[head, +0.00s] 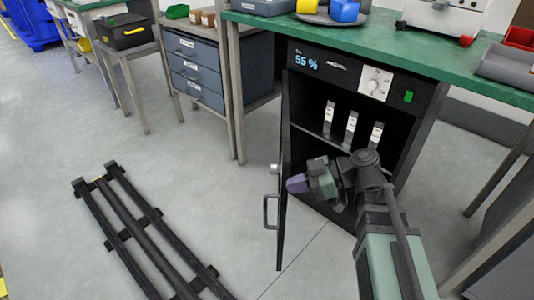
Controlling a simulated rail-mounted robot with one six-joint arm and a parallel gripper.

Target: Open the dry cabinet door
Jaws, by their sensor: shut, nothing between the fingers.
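The dry cabinet (315,80) is a dark box under the green bench, with a lit "55 %" readout and a dial on its front panel. Its door (284,215) stands swung open on the left side, roughly edge-on to the view. The door's handle (267,212) is a grey bar on the outer face.
Several white-labelled items (350,128) stand on the cabinet shelf. A black rail frame (130,225) lies on the floor at left. A blue-grey drawer unit (195,70) stands left of the cabinet. Bare floor lies between rail frame and door.

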